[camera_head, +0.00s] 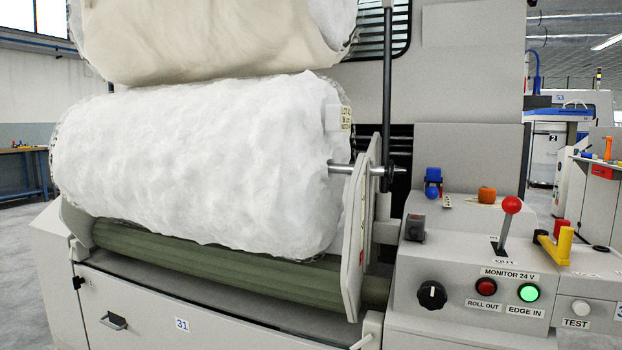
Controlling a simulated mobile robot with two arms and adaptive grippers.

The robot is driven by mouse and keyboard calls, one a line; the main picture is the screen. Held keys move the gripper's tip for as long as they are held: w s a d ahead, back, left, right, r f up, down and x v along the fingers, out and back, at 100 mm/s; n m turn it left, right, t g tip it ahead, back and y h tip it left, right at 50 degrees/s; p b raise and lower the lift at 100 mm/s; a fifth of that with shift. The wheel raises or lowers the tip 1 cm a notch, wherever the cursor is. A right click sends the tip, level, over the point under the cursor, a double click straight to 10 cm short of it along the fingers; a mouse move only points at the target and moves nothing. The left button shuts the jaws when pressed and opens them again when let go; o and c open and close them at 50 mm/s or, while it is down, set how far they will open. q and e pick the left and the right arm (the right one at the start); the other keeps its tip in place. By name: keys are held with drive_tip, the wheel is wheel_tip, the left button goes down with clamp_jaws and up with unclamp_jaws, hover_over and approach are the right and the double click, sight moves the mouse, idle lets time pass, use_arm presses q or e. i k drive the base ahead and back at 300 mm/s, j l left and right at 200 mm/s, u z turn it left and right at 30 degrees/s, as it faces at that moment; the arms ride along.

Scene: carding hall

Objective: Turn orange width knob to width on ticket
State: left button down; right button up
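The orange knob (487,195) sits on the sloped top of the grey control panel (462,235) at the right, behind the red-balled lever. Its pointer mark and scale cannot be made out. A small cream ticket (346,115) with a few printed lines hangs at the upper right end of the white fibre roll (205,165). The top line looks like "LOT" and a number; the rest is too small to read surely. Neither of my grippers is in view.
A red-balled lever (511,205), blue knob (433,180), black dial (432,295), red button (486,287), lit green button (528,292) and yellow handle (559,245) crowd the panel. A steel shaft (350,168) and upright plate (357,235) stand left of it.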

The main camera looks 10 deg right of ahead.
sight(487, 196)
drive_tip(key=l+u, duration=0.2)
drive_tip(key=l, duration=0.2)
drive_tip(key=l+u, duration=0.2)
drive_tip(key=l, duration=0.2)
drive_tip(key=k+l+u, duration=0.2)
drive_tip(key=l, duration=0.2)
drive_tip(key=l+u, duration=0.2)
drive_tip(key=l, duration=0.2)
drive_tip(key=k+l+u, duration=0.2)
drive_tip(key=l, duration=0.2)
drive_tip(key=z, duration=0.4)
drive_tip(key=i+j+z, duration=0.1)
drive_tip(key=j, duration=0.25)
drive_tip(key=l, duration=0.2)
